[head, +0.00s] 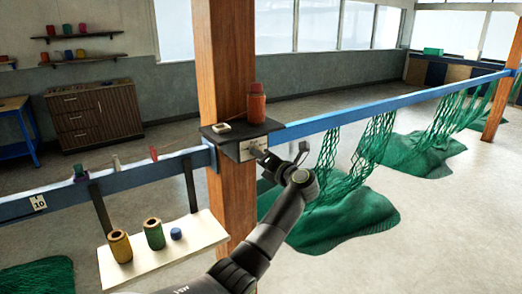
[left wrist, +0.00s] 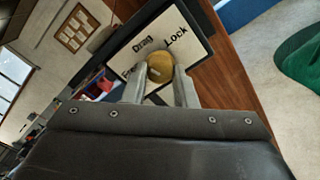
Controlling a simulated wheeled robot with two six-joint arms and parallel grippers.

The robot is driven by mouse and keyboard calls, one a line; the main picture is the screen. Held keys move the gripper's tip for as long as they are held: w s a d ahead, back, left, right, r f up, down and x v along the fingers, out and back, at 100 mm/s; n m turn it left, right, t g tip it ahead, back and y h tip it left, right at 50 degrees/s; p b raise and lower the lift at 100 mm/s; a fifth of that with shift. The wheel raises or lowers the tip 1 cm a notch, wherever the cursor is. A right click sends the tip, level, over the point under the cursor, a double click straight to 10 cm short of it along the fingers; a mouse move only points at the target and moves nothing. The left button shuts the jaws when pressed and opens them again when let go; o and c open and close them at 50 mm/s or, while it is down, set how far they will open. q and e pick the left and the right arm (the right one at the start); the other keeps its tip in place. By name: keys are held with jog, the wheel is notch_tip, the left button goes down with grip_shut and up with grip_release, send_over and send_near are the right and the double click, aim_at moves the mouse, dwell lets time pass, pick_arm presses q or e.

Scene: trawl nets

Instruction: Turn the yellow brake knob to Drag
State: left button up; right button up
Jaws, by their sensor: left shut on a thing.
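The yellow brake knob (left wrist: 160,67) sits on a pale label plate (left wrist: 141,44) fixed to the wooden post. In the left wrist view the words Drag and Lock show on the plate; a third label at the left is mostly hidden by a finger. My left gripper (left wrist: 160,88) is shut on the knob, one finger on each side. I cannot tell which label the knob points to. In the head view my left gripper (head: 259,152) is at the plate (head: 243,150) under the small dark shelf, and it hides the knob. My right gripper is not in view.
The wooden post (head: 225,75) carries the dark shelf (head: 213,133) with an orange-red container (head: 256,104). A blue rail (head: 390,98) with green nets (head: 345,205) runs to the right. A white board (head: 160,250) with twine spools stands at lower left.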

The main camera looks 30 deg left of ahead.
pick_arm(q)
jog(key=shift+r+m+p, duration=0.1)
jog(key=shift+m+p, duration=0.95)
jog(key=shift+m, duration=0.35)
jog(key=o, duration=1)
jog(key=b+v, duration=0.6)
jog(key=v, duration=1.1)
jog(key=shift+d+b, duration=0.25)
jog(key=shift+b, duration=0.15)
